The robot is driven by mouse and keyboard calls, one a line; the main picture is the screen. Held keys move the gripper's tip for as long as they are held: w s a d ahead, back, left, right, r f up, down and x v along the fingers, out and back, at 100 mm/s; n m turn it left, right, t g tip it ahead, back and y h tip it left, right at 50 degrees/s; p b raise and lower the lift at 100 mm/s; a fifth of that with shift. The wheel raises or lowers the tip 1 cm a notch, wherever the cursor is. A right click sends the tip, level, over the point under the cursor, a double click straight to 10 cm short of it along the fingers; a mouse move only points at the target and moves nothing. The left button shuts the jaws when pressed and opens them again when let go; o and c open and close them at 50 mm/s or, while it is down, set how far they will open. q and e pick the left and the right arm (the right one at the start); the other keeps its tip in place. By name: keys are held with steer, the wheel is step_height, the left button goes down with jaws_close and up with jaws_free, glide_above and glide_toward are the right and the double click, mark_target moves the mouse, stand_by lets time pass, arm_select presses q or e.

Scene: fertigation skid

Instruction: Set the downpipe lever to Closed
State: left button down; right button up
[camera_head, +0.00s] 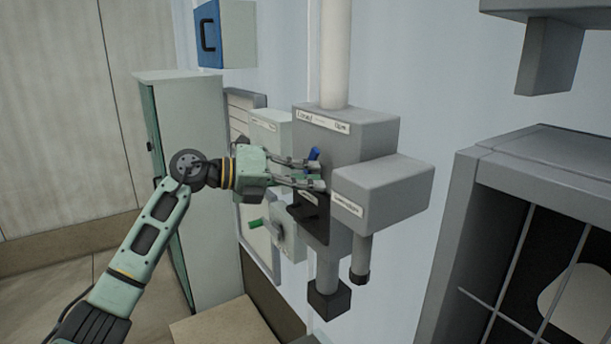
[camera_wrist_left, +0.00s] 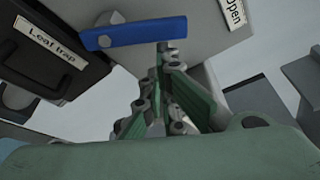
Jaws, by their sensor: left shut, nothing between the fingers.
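The downpipe lever is a blue bar (camera_head: 314,154) on the front of a grey box (camera_head: 362,136) below a white pipe. The box's label strip (camera_head: 322,121) reads Closed at its left end and Open at its right. In the left wrist view the blue lever (camera_wrist_left: 135,33) lies across the top, with the Open label (camera_wrist_left: 233,12) to its right. My left gripper (camera_head: 319,177) is shut and empty in front of the box. In the wrist view its fingertips (camera_wrist_left: 166,50) are just below the lever's right part; I cannot tell whether they touch. My right gripper is out of view.
A dark part labelled Leaf trap (camera_wrist_left: 45,40) is left of the lever in the wrist view. A grey block (camera_head: 385,187) juts out right of my gripper. A green-handled valve box (camera_head: 287,235) sits below. A grey cabinet (camera_head: 520,180) stands at right.

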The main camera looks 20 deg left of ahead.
mark_target(312, 151)
arm_select(q)
steer(key=shift+w+a+r+p, duration=0.1)
steer(key=shift+a+r+p, duration=0.05)
steer(key=shift+r+p, duration=0.35)
stand_by(0.3)
steer(key=r+n+p, duration=0.1)
steer(key=n, duration=0.1)
steer(key=w+a+n+h+p, duration=0.1)
steer(key=n+p, duration=0.1)
steer(key=r+n+t+h+p, duration=0.1)
steer(key=n, duration=0.1)
steer(key=shift+w+a+r+n, duration=0.2)
steer(key=shift+a+r+n, duration=0.1)
steer(key=shift+a+n, duration=0.1)
steer(key=shift+w+a+r+n+t+h+p, duration=0.35)
steer(key=shift+a+n+p, duration=0.2)
steer(key=shift+n, duration=0.35)
steer(key=shift+w+a, duration=0.45)
